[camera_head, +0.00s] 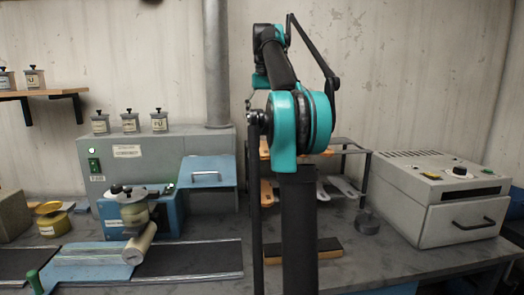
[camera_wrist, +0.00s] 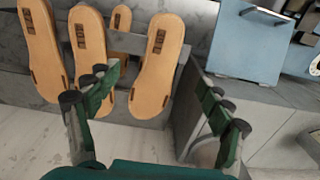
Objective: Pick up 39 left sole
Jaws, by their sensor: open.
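In the wrist view, several tan soles with dark printed labels hang on a grey rack (camera_wrist: 184,58). One sole (camera_wrist: 157,68) is right of centre, one (camera_wrist: 86,35) is left of centre, one (camera_wrist: 41,50) is at the far left, and a partly hidden one (camera_wrist: 121,20) is behind. The labels are too small to read, so I cannot tell which is the 39 left sole. My gripper (camera_wrist: 158,88) is open and empty, its green fingers apart. The right-of-centre sole shows between them, apparently beyond the fingertips. In the head view my arm hides the gripper and part of the rack (camera_head: 368,165).
A grey oven-like box (camera_head: 470,222) stands right of the rack on the grey workbench (camera_head: 390,265). A grey machine with a blue hood (camera_head: 207,172) stands to the left. An orange-and-black block (camera_head: 328,248) lies in front. A blue panel (camera_wrist: 250,42) is at the wrist view's right.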

